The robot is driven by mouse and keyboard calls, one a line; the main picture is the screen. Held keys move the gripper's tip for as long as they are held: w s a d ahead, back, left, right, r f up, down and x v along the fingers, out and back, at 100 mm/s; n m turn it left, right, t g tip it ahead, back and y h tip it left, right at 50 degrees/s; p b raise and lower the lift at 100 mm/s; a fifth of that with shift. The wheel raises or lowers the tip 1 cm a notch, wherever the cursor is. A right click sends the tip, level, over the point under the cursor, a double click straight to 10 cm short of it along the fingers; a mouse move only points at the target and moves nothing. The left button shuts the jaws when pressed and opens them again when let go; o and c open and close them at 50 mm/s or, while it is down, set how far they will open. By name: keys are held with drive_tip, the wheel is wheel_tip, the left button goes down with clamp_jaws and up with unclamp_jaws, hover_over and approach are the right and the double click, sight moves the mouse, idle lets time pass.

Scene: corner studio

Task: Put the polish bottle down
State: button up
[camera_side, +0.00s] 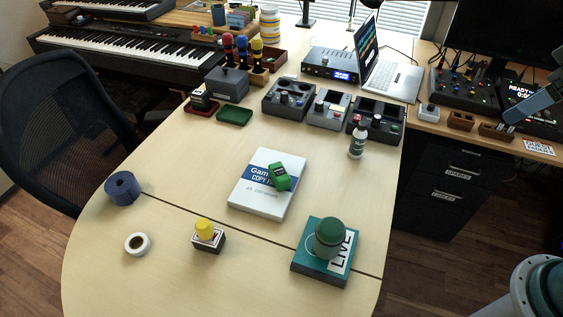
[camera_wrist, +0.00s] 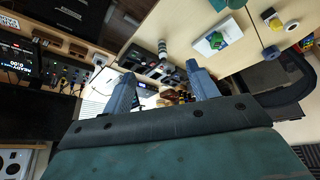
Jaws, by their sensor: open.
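In the wrist view the bottle (camera_wrist: 162,49) appears small and beyond the fingertips. My gripper (camera_wrist: 160,72) is open, with nothing between its two blue-grey fingers.
A book (camera_side: 250,201) with a green item (camera_side: 280,177) on it lies mid-table. A teal box (camera_side: 313,273) bears a green rounded thing (camera_side: 328,238). Several pedals (camera_side: 289,98) and a laptop (camera_side: 393,77) stand behind. Bare table lies left of the book.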

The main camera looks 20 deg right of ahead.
drive_tip(key=shift+m, duration=0.8)
drive_tip(key=s, duration=0.5)
drive_tip(key=shift+s+d+f, duration=0.2)
drive_tip(key=shift+s+f, duration=0.2)
